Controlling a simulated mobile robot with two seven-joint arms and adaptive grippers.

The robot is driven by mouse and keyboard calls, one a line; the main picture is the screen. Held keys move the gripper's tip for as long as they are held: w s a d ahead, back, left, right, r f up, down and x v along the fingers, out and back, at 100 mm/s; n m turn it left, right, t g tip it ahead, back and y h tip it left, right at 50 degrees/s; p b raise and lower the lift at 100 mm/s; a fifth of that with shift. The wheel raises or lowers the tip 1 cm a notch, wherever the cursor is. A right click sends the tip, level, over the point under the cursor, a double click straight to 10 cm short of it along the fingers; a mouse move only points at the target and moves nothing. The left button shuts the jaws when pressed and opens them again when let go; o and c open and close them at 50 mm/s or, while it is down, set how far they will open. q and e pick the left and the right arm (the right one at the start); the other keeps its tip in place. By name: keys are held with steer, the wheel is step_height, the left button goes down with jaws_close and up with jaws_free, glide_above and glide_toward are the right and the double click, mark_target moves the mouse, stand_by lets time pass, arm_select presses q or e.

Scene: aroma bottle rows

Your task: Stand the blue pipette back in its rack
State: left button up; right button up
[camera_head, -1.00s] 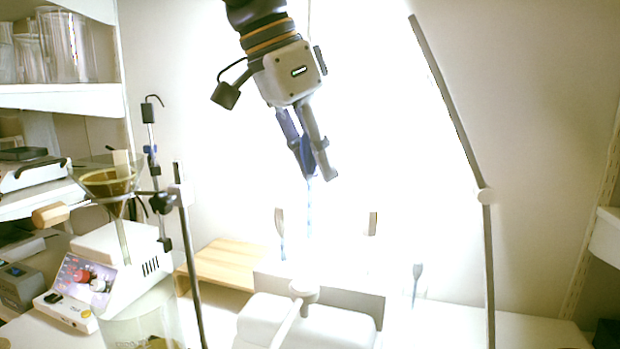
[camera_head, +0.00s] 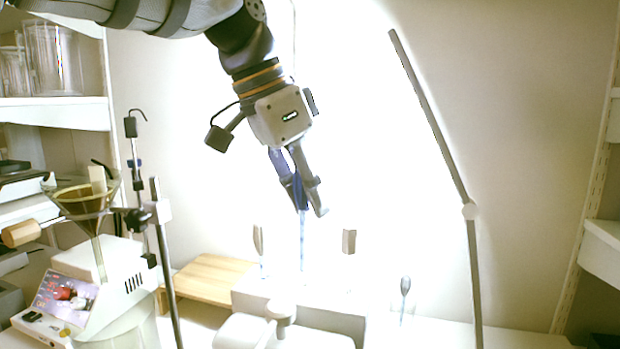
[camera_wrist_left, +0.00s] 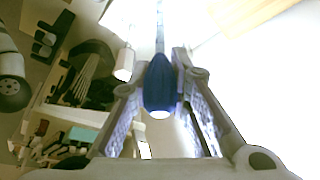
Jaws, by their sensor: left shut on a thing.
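The blue pipette (camera_head: 302,235) hangs roughly upright from my left gripper (camera_head: 310,209), bulb up and thin stem down. The gripper is shut on its dark blue bulb, which shows between the fingers in the left wrist view (camera_wrist_left: 160,85). The pale rack (camera_head: 340,318) stands below on the bench. The stem's lower end is close above the rack's top edge in the picture; glare hides whether it touches or enters a hole. Two other pipettes with brownish bulbs, left (camera_head: 258,241) and right (camera_head: 349,242), stand at the rack. My right gripper is not in view.
A grey-bulbed pipette (camera_head: 405,286) stands right of the rack. A white rounded object (camera_head: 245,332) is in front of it. A wooden board (camera_head: 208,278) lies left. A lamp arm (camera_head: 474,270) rises at right. A stand with a funnel (camera_head: 85,198) is at left.

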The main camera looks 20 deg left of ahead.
arm_select(q)
steer(key=shift+f, duration=0.45)
steer(key=shift+f, duration=0.45)
stand_by(0.4)
steer(key=shift+f, duration=1.4)
steer(key=shift+f, duration=0.1)
steer(key=shift+f, duration=0.95)
steer(key=o, duration=0.7)
steer(key=shift+v, duration=2.5)
